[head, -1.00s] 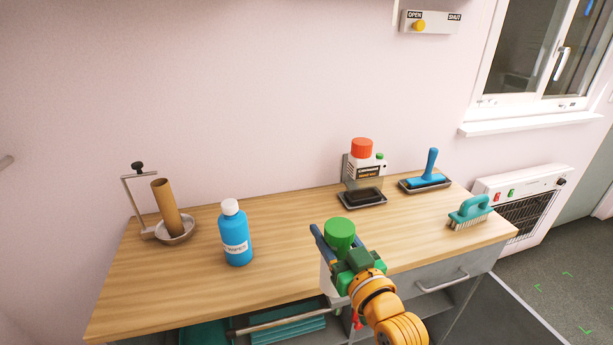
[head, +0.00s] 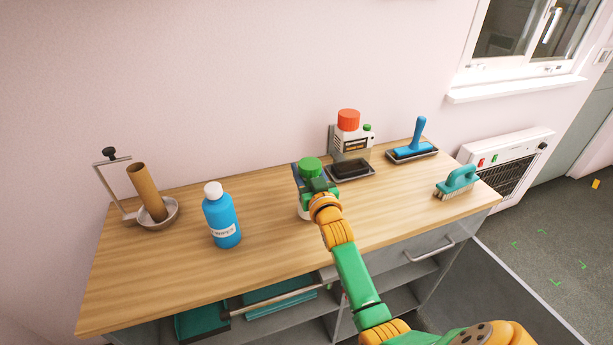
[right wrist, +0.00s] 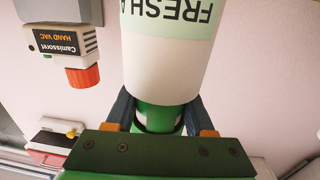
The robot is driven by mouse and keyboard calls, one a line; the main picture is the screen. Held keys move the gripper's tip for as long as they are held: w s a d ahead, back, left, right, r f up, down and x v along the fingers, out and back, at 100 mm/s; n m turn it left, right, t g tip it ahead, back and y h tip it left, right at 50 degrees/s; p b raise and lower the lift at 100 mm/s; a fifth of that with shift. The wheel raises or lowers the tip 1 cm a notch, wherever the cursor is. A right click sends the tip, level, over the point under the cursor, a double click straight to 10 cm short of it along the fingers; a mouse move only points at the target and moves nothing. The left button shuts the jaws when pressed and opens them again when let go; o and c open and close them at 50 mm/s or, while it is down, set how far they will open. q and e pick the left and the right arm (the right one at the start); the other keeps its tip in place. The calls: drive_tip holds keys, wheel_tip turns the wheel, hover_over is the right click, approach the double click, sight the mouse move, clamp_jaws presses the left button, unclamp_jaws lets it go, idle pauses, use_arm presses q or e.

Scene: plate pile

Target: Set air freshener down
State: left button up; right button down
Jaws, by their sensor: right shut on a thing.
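The air freshener (right wrist: 168,62) is a white can with a pale green band lettered "FRESH A" and a green cap (head: 310,166). My right gripper (head: 314,188) is shut on it near the cap end, one finger on each side, also in the right wrist view (right wrist: 160,118). In the head view the can is upright over the middle of the wooden worktop (head: 270,260). My gripper hides much of it, and I cannot tell if its base touches the wood. My left gripper is not in view.
A blue bottle (head: 222,218) stands to the left, beyond it a cardboard tube (head: 147,190) in a metal holder. A hand vac (head: 348,138) on its dock is close behind. A blue-handled tool (head: 418,138) and teal brush (head: 456,182) are at the right. Wood between bottle and can is clear.

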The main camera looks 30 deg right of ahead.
drive_tip(key=shift+f, duration=0.75)
drive_tip(key=shift+c, duration=1.4)
unclamp_jaws()
drive_tip(key=shift+s, duration=0.1)
drive_tip(key=shift+s, duration=0.1)
drive_tip(key=v, duration=1.2)
